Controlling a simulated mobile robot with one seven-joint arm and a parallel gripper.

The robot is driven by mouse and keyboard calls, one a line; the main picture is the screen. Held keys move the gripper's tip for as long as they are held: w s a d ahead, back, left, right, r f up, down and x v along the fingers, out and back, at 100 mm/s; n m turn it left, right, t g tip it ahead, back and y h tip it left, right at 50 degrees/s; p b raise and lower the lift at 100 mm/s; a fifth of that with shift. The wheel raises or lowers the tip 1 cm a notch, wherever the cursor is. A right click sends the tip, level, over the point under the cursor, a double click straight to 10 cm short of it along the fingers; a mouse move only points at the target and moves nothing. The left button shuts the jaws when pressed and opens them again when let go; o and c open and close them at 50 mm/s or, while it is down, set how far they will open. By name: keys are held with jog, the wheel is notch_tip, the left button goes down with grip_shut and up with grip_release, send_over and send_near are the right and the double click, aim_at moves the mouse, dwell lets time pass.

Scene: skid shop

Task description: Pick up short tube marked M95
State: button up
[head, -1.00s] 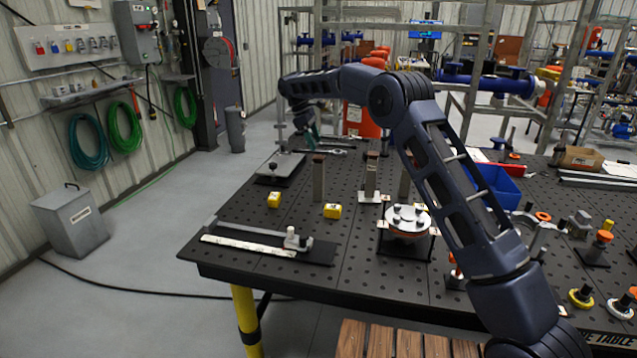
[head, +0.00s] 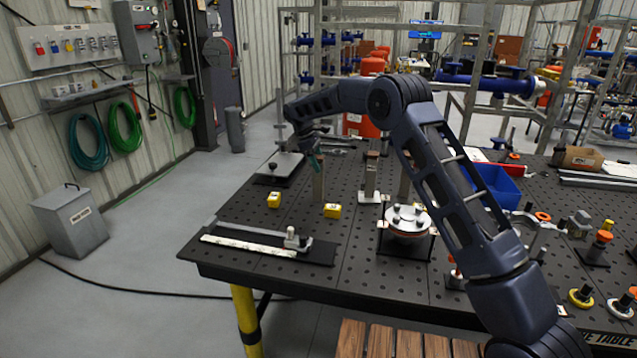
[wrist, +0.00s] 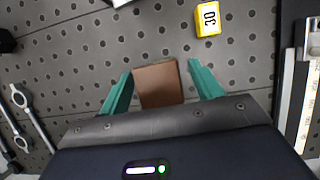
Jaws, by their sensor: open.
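Several upright square tubes with brown tops stand on the black perforated table (head: 240,219). The leftmost tube (head: 319,184) has my gripper (head: 316,160) at its upper end. In the wrist view, a brown square tube top (wrist: 158,85) lies between the two teal fingers of my gripper (wrist: 160,70). The fingers are open, with a gap on each side of the top. A middle tube (head: 371,178) stands on a white base to the right, and another tube (head: 405,184) is partly behind my arm. No M95 mark is readable on any tube.
Yellow blocks (head: 274,200) (head: 332,211) lie in front of the tubes; one marked 30 (wrist: 208,18) shows in the wrist view. A round clamped fixture (head: 408,220) stands front right. A long measuring fixture (head: 250,245) lies along the front.

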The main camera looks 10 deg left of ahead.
jog(key=shift+x, duration=1.15)
jog(key=shift+c, duration=0.3)
grip_shut()
jog(key=shift+r, duration=0.1)
